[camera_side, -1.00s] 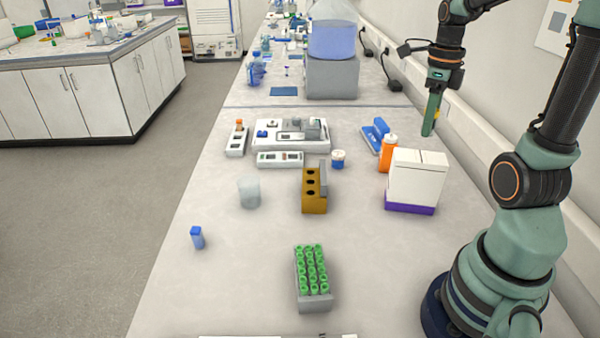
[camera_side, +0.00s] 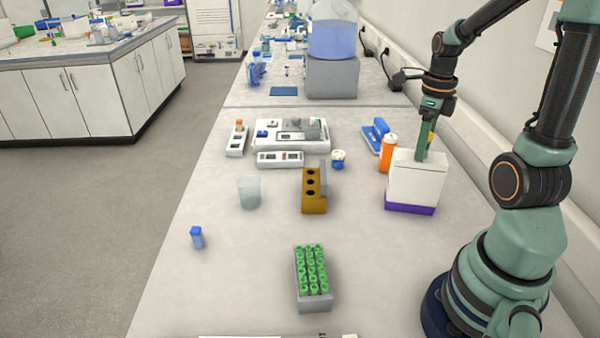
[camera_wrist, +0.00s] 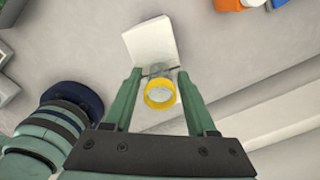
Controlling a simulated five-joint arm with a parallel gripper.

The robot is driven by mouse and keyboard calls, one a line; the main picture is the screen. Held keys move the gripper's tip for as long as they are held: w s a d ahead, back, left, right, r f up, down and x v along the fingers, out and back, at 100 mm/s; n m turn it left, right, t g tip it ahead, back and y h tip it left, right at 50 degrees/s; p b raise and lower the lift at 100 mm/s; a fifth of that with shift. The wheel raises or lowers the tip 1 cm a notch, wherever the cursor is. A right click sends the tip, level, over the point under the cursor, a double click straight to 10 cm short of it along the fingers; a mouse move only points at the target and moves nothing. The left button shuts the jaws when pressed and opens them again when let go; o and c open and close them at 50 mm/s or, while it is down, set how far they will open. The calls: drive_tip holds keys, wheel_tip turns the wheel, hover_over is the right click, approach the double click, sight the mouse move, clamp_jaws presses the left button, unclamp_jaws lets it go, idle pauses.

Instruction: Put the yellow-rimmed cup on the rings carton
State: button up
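The yellow-rimmed cup (camera_wrist: 160,95) is between the two fingers of my gripper (camera_wrist: 160,73) in the wrist view. My gripper is shut on it, with the yellow rim facing the camera. In the side view my gripper (camera_side: 425,154) points down at the top of a white carton with a purple base (camera_side: 412,190), which I take as the rings carton. The carton's white top (camera_wrist: 150,40) shows behind the cup in the wrist view. The cup is mostly hidden behind the fingers in the side view. I cannot tell whether its base touches the carton.
An orange bottle (camera_side: 388,153) stands close beside the carton on its left. A brown block with holes (camera_side: 314,190), a clear beaker (camera_side: 249,192), a blue-capped vial (camera_side: 197,237) and a rack of green tubes (camera_side: 312,275) stand further left.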

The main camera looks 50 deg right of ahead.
drive_tip(key=shift+r, duration=0.1)
wheel_tip(320, 180, up, 12)
drive_tip(key=w+a+f+n+t, duration=0.1)
drive_tip(key=w+a+n+t, duration=0.1)
drive_tip(key=a+n, duration=0.8)
drive_tip(key=w+a+f+n+t, duration=0.1)
drive_tip(key=a+n, duration=1)
drive_tip(key=n, duration=1.3)
drive_tip(key=w+t, duration=0.1)
drive_tip(key=t, duration=0.1)
drive_tip(key=shift+w+a+f+t, duration=0.15)
drive_tip(key=shift+w+f+t, duration=0.1)
drive_tip(key=shift+f+t, duration=0.05)
